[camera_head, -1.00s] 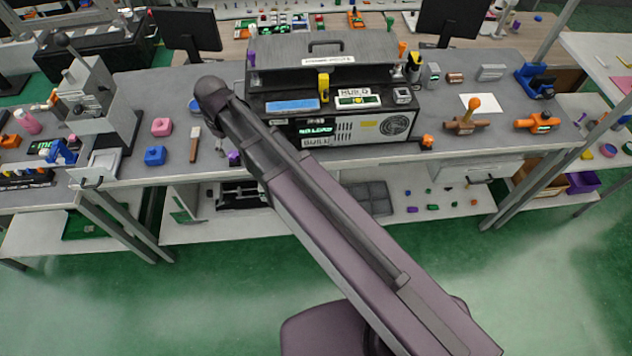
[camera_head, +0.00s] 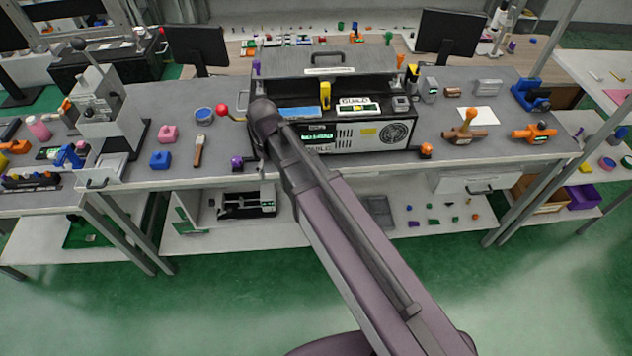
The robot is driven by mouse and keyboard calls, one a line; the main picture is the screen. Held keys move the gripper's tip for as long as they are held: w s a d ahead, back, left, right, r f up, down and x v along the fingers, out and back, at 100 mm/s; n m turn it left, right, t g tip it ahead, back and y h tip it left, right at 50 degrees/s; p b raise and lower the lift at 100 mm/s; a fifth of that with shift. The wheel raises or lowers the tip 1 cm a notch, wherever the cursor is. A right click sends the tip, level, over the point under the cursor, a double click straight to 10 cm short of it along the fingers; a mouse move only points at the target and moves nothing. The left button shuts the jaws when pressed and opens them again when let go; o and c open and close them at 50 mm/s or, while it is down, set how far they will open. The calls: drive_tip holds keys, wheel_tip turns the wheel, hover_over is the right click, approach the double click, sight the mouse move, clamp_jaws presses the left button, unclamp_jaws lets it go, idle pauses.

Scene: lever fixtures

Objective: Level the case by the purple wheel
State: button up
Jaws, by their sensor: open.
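Another purple piece (camera_head: 256,67) is at the back left. Orange pieces are at the front right (camera_head: 425,151) and back right (camera_head: 400,62). My arm crosses in front of the case's left part and hides some of it. My gripper is not visible. I cannot tell whether the case is tilted.
A red ball knob (camera_head: 221,110) sticks out left of the case. The green floor before the bench is clear.

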drive_tip(key=s+d+f+m+b, duration=0.1)
drive_tip(key=d+f+m+b, duration=0.2)
drive_tip(key=d, duration=0.9)
drive_tip(key=shift+s+f+m, duration=0.35)
drive_tip(key=shift+m, duration=0.05)
drive_tip(key=shift+d, duration=0.1)
drive_tip(key=s+d+m, duration=0.4)
drive_tip(key=d, duration=0.7)
drive_tip(key=shift+d, duration=0.25)
